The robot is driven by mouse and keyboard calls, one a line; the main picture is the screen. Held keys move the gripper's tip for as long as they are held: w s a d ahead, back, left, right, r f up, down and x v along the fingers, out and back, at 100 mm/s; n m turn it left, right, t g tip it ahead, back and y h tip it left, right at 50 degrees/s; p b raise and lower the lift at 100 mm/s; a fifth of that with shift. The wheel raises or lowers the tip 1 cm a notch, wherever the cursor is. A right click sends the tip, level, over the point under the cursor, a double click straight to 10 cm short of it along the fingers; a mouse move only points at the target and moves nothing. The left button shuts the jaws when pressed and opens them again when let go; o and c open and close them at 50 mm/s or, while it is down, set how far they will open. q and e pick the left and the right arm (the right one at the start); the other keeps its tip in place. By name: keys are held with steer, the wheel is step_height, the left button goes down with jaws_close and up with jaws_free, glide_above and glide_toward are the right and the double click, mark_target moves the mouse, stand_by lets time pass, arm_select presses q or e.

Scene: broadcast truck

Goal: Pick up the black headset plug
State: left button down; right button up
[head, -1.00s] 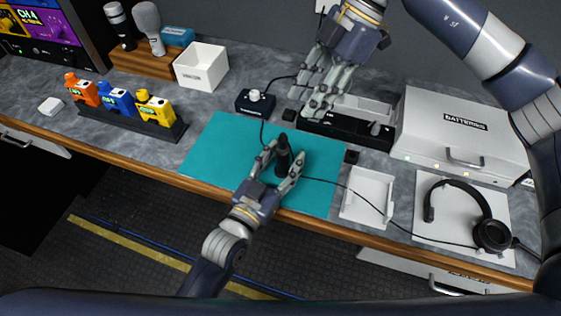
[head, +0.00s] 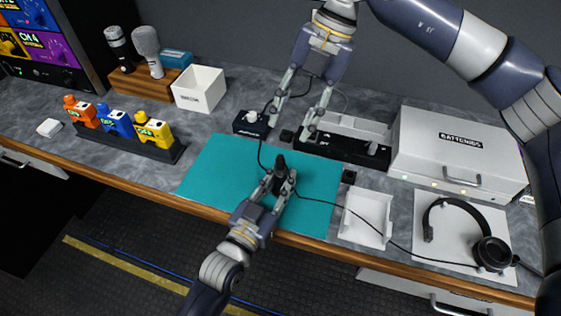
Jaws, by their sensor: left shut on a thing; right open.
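My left gripper (head: 278,182) is shut on an upright black object (head: 279,172) over the teal mat. A thin black cable meets this object, but the fingers hide its lower part, and I cannot tell for certain whether it is the headset plug. My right gripper (head: 290,127) is open with fingers spread, pointing down behind the mat.
The teal mat (head: 215,175) is mostly bare. Around it stand a black box with a white knob (head: 250,123), a black charger strip (head: 340,150), a white tray (head: 367,215) and a white battery case (head: 455,150). Coloured packs (head: 118,122) stand in a rack at the left.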

steer(key=a+n+h, duration=0.1)
steer(key=n, duration=0.5)
steer(key=n+t+h, duration=0.2)
steer(key=n+h, duration=0.1)
steer(key=n, duration=1.3)
glide_above(280, 155)
steer(key=f, duration=0.4)
steer(key=shift+s+f, duration=0.1)
steer(key=shift+s, duration=0.25)
steer(key=f, duration=0.5)
steer(key=shift+w+f, duration=0.3)
jaws_close()
